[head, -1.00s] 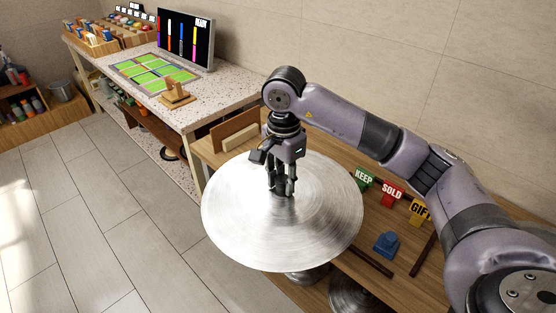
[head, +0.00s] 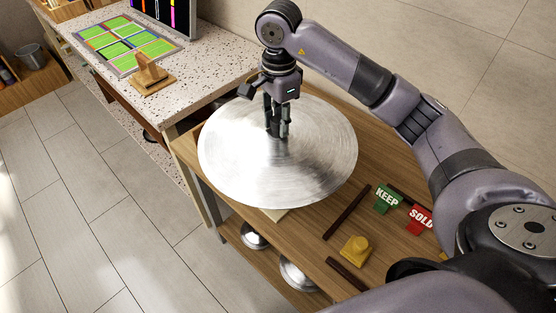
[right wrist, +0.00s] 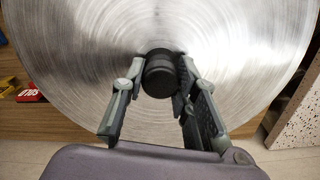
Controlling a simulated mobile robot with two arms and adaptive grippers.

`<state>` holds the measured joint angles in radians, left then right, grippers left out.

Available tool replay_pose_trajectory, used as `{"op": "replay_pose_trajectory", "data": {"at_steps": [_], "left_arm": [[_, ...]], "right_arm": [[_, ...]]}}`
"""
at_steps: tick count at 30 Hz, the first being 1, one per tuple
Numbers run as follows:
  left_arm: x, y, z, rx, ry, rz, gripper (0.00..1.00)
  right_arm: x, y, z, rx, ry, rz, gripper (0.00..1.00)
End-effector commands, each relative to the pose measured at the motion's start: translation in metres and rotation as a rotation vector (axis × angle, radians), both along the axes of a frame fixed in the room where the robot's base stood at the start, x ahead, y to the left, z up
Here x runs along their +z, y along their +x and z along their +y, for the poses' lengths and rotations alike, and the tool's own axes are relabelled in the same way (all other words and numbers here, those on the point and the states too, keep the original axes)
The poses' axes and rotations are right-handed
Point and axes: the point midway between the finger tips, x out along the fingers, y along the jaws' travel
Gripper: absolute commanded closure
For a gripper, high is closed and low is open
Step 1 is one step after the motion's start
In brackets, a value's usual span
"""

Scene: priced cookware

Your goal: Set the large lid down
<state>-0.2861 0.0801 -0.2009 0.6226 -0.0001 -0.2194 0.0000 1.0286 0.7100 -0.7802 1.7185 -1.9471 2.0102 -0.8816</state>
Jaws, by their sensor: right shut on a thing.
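The large lid (head: 225,165) is a round, brushed-metal disc, roughly level, above the left end of the wooden table (head: 305,232). My right gripper (head: 277,132) comes down on its centre and is shut on its dark knob. In the right wrist view the black round knob (right wrist: 160,73) sits between the two fingers, with the lid (right wrist: 80,60) spread behind. The lid hides the table beneath it, and I cannot tell whether it touches anything there. A pale corner of something shows under its front edge. My left gripper is not in view.
A yellow block (head: 355,249) sits near dark strips. Metal cookware (head: 298,275) is on the lower shelf. A speckled counter (head: 215,75) with a wooden stand (head: 150,75) is at left.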

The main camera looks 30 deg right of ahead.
Motion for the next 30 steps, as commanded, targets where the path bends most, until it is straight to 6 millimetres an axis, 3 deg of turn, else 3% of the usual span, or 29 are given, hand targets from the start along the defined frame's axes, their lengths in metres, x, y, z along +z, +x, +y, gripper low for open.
{"op": "replay_pose_trajectory", "data": {"at_steps": [1,3,7,12,18,30], "left_arm": [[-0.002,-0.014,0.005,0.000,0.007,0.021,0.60],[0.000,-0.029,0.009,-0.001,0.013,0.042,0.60],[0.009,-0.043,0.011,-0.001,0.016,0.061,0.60],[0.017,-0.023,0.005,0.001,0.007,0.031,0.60],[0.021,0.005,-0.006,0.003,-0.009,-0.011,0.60],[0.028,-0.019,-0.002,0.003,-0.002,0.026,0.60]], "right_arm": [[-0.017,-0.001,0.001,0.001,0.004,0.007,1.00],[-0.033,-0.002,0.000,-0.001,0.002,0.008,1.00],[-0.066,-0.001,0.000,-0.002,0.001,0.007,1.00],[-0.104,-0.001,0.000,-0.002,0.001,0.004,1.00],[-0.123,0.000,-0.001,-0.002,0.000,0.000,1.00],[-0.166,0.001,-0.001,-0.001,0.000,-0.001,1.00]]}}
